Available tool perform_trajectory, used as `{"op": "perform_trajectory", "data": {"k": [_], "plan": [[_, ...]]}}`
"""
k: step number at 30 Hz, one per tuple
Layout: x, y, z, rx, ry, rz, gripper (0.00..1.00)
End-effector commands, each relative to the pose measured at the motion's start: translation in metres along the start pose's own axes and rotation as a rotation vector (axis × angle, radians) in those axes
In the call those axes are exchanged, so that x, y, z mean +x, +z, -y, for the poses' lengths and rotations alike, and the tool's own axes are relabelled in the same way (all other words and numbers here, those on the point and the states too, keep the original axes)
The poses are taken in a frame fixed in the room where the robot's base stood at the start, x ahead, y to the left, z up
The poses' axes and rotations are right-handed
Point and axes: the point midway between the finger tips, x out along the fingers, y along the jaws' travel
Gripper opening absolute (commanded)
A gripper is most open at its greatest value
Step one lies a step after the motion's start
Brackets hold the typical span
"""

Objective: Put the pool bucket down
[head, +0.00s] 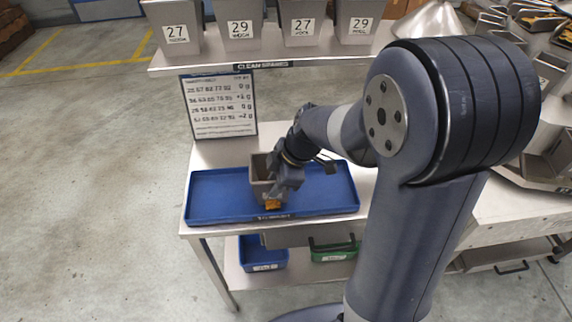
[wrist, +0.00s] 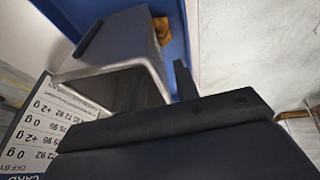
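A grey bucket (head: 260,178) is upright at the blue tray (head: 225,195) on the bench, near the tray's middle. I cannot tell whether its base rests fully on the tray. My gripper (head: 277,187) is at the bucket's right side, pointing down. In the wrist view the bucket (wrist: 115,80) fills the upper left, and my gripper's dark fingers (wrist: 158,88) stand apart with part of the bucket's edge between them. Whether they press on it is hidden. An orange-brown piece of food (head: 273,204) is at the bucket's front; it also shows in the wrist view (wrist: 161,28).
A card of printed figures (head: 219,105) stands behind the tray. Several numbered grey buckets (head: 240,22) stand on the shelf marked clean spares (head: 262,66). Blue (head: 263,254) and green (head: 334,250) bins sit below the bench. The tray's left part is clear.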

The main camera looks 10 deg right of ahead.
Motion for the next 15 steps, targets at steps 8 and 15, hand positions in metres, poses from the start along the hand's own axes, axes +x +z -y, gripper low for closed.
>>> {"op": "perform_trajectory", "data": {"k": [8, 15], "plan": [[-0.061, 0.0, -0.001, 0.0, 0.008, 0.0, 0.3], [-0.091, 0.0, 0.0, 0.0, 0.002, 0.001, 0.3]]}}
